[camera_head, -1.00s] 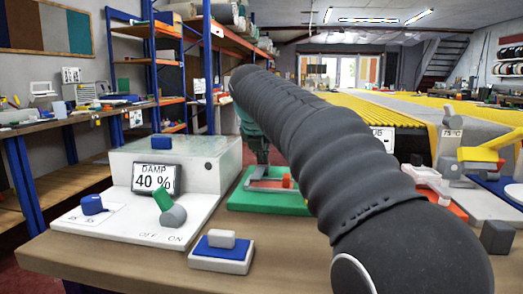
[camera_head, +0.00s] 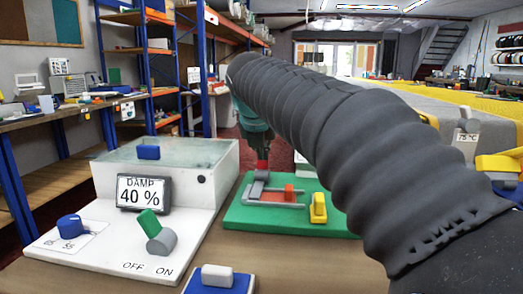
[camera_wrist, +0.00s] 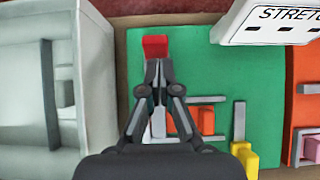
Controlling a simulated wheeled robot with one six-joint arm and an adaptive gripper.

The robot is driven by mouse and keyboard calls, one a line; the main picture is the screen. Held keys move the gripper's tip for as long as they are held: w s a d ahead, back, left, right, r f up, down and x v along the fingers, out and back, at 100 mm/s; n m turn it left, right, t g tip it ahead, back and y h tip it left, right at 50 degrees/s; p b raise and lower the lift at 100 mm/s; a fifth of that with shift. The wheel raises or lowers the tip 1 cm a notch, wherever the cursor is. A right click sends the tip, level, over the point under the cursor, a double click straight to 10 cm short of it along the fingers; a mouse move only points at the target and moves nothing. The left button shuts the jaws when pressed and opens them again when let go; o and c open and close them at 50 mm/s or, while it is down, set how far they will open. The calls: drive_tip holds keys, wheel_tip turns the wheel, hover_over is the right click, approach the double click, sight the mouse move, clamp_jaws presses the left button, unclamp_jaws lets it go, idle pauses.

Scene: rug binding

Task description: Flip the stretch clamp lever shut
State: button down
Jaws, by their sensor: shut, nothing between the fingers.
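The stretch clamp sits on a green base (camera_head: 290,215) in the head view, which also shows in the wrist view (camera_wrist: 195,70). It has a grey frame, an orange block (camera_head: 293,193) and a yellow piece (camera_head: 318,208) at its right. A red tip (camera_wrist: 155,45), apparently the lever's end, lies just beyond my gripper (camera_wrist: 157,64) in the wrist view. The fingers are shut and empty. Whether they touch the red tip I cannot tell. In the head view the red part (camera_head: 262,165) shows under my gripper, above a grey block. My fingers hide part of the lever.
A white damp unit (camera_head: 215,190) reading 40 % stands left of the clamp. A white STRETCH sign (camera_wrist: 265,22) overhangs the base's upper right in the wrist view. An orange base (camera_wrist: 303,120) lies to the right.

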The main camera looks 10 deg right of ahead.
drive_tip(key=shift+a+r, duration=0.1)
drive_tip(key=shift+r, duration=0.2)
drive_tip(key=shift+s+a+r, duration=0.1)
wheel_tip(320, 180, up, 11)
drive_tip(key=s, duration=0.1)
drive_tip(key=shift+s+a+r, duration=0.15)
drive_tip(key=shift+a, duration=0.05)
idle(0.6)
